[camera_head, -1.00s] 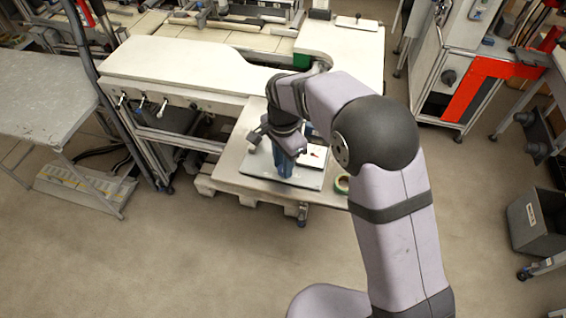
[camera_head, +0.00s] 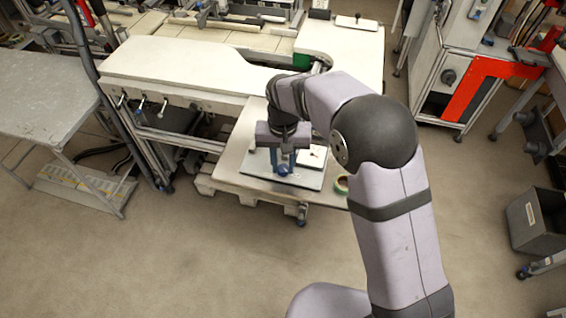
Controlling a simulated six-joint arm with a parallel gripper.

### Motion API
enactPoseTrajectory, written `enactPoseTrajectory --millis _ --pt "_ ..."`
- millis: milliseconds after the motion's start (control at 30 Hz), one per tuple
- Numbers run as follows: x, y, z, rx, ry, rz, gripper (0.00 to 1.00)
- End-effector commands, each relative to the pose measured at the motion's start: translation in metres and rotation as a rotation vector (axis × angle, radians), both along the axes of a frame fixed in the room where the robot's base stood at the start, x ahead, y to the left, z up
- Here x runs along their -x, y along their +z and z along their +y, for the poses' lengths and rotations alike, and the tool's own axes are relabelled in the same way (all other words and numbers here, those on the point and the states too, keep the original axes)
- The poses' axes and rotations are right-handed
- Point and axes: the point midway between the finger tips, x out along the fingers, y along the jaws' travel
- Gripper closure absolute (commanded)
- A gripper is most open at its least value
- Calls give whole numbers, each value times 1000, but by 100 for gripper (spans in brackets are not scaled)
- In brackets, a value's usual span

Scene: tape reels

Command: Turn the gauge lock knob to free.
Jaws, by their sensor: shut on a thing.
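The gauge lock knob is too small and too covered by the fingers to make out clearly. The fingers appear shut on it. Which way the knob is set cannot be read. My arm comes in from the right and hides part of the table behind the gripper.
A grey bin (camera_head: 540,220) stands on the floor at the right.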

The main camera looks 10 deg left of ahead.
Motion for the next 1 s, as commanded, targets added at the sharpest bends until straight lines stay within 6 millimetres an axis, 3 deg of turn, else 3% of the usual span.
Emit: enactPoseTrajectory --millis 500,1000 --pt "-1 1 0 -2 440 -2 98" --pt "-1 1 0 -2 597 -3 98"
